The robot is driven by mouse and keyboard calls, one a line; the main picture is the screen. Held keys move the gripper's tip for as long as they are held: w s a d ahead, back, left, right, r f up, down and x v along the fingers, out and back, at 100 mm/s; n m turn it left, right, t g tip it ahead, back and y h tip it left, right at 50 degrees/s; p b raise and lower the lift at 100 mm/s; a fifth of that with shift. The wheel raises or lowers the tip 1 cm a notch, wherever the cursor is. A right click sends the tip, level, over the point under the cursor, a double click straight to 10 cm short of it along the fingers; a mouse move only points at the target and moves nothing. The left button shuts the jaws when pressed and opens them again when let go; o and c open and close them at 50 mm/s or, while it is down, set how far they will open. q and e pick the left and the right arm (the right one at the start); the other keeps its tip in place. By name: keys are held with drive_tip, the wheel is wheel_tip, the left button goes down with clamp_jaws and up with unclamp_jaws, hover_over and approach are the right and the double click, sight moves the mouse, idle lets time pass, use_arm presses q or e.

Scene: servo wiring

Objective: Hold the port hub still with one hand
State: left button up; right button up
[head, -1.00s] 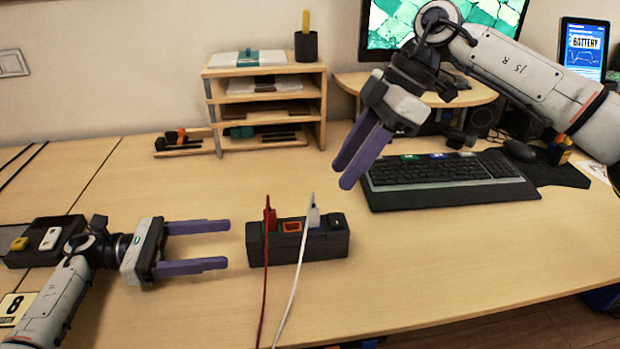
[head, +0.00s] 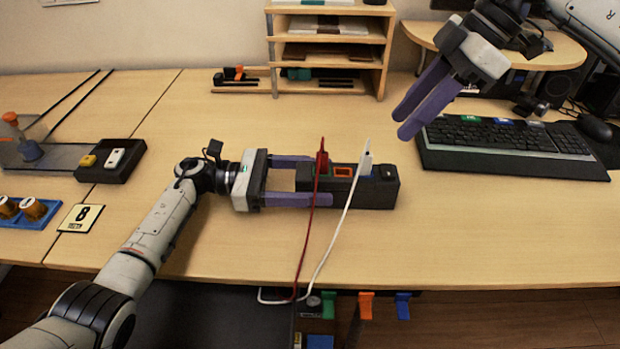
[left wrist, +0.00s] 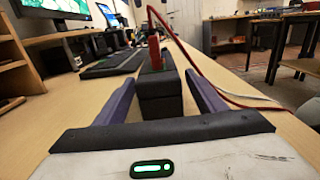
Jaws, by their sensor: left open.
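The port hub (head: 372,195) is a dark block on the table, with a red plug (head: 322,160) and a white plug (head: 366,165) standing upright in it and an orange-rimmed port between them. My left gripper (head: 323,181) is open, its purple fingers on either side of the hub's left end. In the left wrist view the hub's near end (left wrist: 160,95) lies between the fingers, with a gap visible on each side. The near finger hides part of the hub's front in the head view. My right gripper (head: 402,124) is open and empty, above the table left of the keyboard.
A red cable (head: 307,230) and a white cable (head: 334,235) run from the plugs over the table's front edge. A keyboard (head: 505,140) is at the right and a wooden shelf (head: 330,40) at the back. A dark box with switches (head: 110,160) sits at the left.

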use_arm(q)
drive_tip(key=c, duration=1.2)
use_arm(e)
drive_tip(key=shift+c, duration=0.2)
use_arm(q)
drive_tip(key=shift+c, duration=0.2)
use_arm(e)
drive_tip(key=shift+s+a+n, duration=0.2)
drive_tip(key=shift+a+n, duration=0.1)
drive_tip(key=shift+n, duration=0.3)
drive_tip(key=shift+c, duration=0.3)
drive_tip(key=n+t+h, duration=0.5)
drive_tip(key=n+h, duration=0.1)
drive_tip(key=n, duration=1.1)
approach(367, 154)
drive_tip(key=x, duration=1)
drive_tip(key=shift+f, duration=0.1)
drive_tip(key=shift+g, duration=0.3)
